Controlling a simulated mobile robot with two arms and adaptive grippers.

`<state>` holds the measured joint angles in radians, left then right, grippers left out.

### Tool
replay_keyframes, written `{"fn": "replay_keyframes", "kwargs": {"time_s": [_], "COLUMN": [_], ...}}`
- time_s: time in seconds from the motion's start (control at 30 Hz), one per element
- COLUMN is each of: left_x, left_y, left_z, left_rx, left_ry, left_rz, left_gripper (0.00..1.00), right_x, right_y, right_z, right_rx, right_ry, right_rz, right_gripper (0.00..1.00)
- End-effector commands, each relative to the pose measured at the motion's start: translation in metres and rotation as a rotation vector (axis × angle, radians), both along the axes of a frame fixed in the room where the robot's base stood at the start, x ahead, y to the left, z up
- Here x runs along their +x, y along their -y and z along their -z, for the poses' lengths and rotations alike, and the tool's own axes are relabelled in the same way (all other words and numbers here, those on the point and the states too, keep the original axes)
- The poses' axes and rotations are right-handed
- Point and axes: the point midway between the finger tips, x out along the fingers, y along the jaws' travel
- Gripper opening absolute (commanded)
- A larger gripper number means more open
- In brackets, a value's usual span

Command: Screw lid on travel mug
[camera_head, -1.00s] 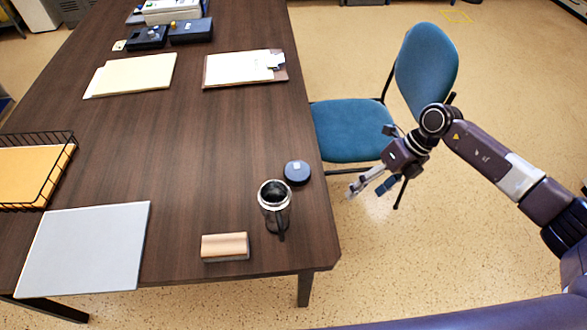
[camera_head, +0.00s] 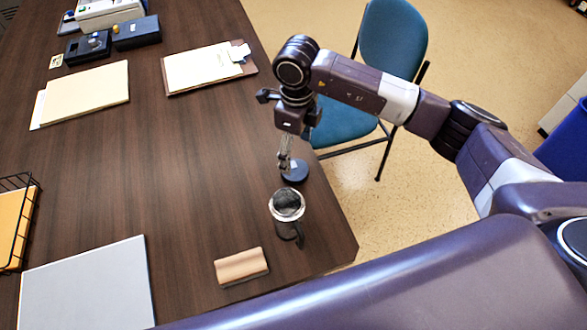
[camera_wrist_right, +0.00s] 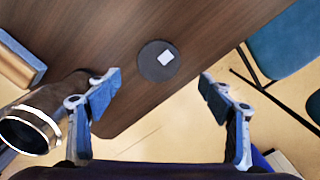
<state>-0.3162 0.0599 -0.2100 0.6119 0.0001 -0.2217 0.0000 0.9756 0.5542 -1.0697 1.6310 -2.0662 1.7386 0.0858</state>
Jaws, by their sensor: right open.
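The travel mug (camera_head: 288,215) stands upright and open-topped near the right edge of the table, its dark inside showing and its handle towards the front. In the right wrist view the mug (camera_wrist_right: 32,128) is at the lower left, outside the fingers. My right gripper (camera_head: 287,160) points down above the lid. Its blue-padded fingers (camera_wrist_right: 160,88) are wide apart and empty. My left gripper is not in view.
A wooden block (camera_head: 241,267) lies in front of the mug, and a grey board (camera_head: 88,285) lies to the left. A clipboard (camera_head: 208,68), folders (camera_head: 85,93) and a wire tray (camera_head: 18,225) are farther off. A blue chair (camera_head: 390,45) stands beyond the table's right edge.

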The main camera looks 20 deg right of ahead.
Motion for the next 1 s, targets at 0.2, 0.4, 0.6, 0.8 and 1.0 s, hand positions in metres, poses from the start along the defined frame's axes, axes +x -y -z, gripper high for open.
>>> {"fn": "replay_keyframes", "kwargs": {"time_s": [0.2,0.4,0.6,0.8,1.0], "left_x": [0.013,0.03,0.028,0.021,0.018], "left_y": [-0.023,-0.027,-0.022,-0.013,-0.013], "left_z": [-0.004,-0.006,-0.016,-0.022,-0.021], "left_rx": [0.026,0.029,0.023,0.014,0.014], "left_ry": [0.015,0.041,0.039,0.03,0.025], "left_rz": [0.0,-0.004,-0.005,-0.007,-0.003], "left_gripper": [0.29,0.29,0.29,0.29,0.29], "right_x": [-0.001,0.0,-0.002,-0.001,0.0], "right_y": [0.0,0.0,-0.002,-0.003,-0.003], "right_z": [0.02,0.02,0.038,0.066,0.073], "right_rx": [0.0,0.001,0.0,0.001,0.001], "right_ry": [-0.001,-0.001,-0.007,-0.004,-0.001], "right_rz": [0.001,0.001,0.001,0.001,0.001], "right_gripper": [0.74,0.74,0.74,0.74,0.74]}}
